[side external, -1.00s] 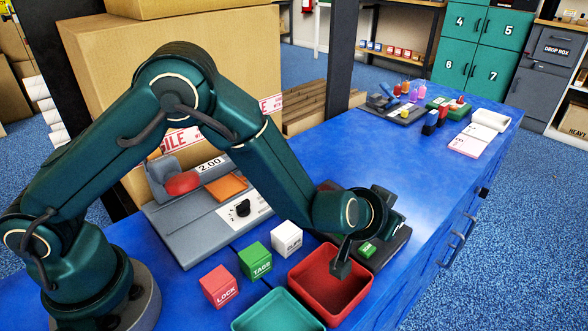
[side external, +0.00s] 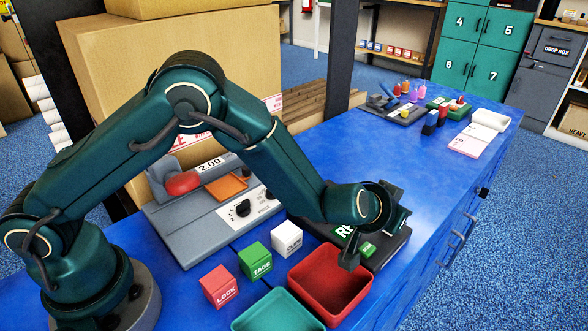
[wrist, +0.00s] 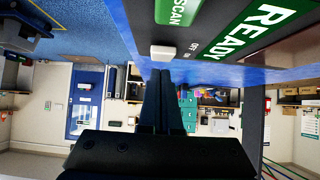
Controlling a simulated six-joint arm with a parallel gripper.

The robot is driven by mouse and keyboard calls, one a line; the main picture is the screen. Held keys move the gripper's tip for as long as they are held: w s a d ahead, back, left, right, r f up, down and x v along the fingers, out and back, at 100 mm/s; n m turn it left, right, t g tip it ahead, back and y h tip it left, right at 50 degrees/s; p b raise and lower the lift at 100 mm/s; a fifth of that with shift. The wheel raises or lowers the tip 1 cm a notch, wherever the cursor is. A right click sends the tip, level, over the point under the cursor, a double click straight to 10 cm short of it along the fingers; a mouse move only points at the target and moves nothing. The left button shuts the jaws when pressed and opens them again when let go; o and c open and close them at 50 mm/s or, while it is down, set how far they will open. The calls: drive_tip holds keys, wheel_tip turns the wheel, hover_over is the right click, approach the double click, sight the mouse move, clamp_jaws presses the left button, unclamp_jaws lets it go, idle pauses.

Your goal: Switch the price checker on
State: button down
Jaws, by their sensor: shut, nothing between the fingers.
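The price checker (side external: 388,252) is a dark unit on the blue bench, right of the red bin in the side view. Its green READY sign (side external: 344,231) is partly covered by my arm, and a small green label sits in front of it. In the wrist view the READY sign (wrist: 262,25) and a green SCAN label (wrist: 178,11) show large. A small white switch piece (wrist: 164,52) lies beside the OFF and ON markings, on the ON side. My gripper (side external: 349,260) is shut and empty at the front of the checker; its fingers (wrist: 163,90) appear just below the switch, contact unclear.
The red bin (side external: 308,306) stands close left of my gripper, with the teal bin (side external: 245,328) beside it. The LOCK block (side external: 220,286), TAGS block (side external: 255,261) and a white block (side external: 286,239) line up near the grey scale (side external: 186,232).

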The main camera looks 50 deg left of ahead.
drive_tip(key=shift+w+r, duration=0.1)
drive_tip(key=shift+r, duration=0.4)
wheel_tip(320, 180, up, 4)
drive_tip(key=shift+f, duration=0.1)
drive_tip(key=s+r, duration=0.5)
drive_tip(key=r, duration=0.2)
drive_tip(key=shift+s, duration=0.35)
